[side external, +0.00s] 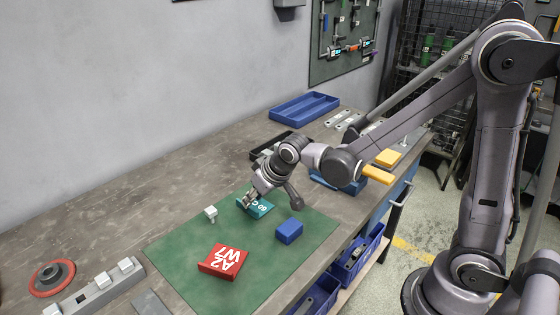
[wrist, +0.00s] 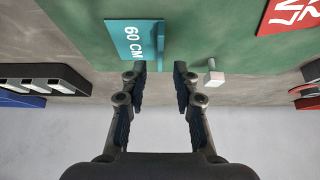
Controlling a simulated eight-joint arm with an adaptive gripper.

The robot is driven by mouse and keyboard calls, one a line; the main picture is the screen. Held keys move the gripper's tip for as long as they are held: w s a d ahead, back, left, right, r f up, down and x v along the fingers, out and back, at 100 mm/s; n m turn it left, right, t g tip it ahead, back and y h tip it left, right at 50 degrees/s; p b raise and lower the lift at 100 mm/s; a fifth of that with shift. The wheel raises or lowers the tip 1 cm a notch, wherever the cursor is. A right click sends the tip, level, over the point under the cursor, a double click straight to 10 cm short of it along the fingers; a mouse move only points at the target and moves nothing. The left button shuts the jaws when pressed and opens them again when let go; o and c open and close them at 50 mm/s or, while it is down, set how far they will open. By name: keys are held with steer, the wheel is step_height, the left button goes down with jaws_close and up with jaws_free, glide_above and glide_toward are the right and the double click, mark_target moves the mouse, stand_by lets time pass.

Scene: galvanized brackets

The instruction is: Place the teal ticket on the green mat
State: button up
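In the side view my gripper (side external: 248,201) partly hides the ticket.
A red ticket (side external: 223,262), a blue block (side external: 289,231) and a small white piece (side external: 211,213) are on or by the mat. A black tray (side external: 262,153) and a blue tray (side external: 304,107) stand behind. A grey bar with white blocks (side external: 97,289) lies left. Mat between them is clear.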

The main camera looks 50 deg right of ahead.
steer(key=s+d+r, duration=0.2)
steer(key=s+r, duration=0.2)
steer(key=s, duration=0.4)
steer(key=s+d+r, duration=0.2)
steer(key=s+r, duration=0.2)
steer(key=s, duration=0.5)
steer(key=shift+t, duration=0.3)
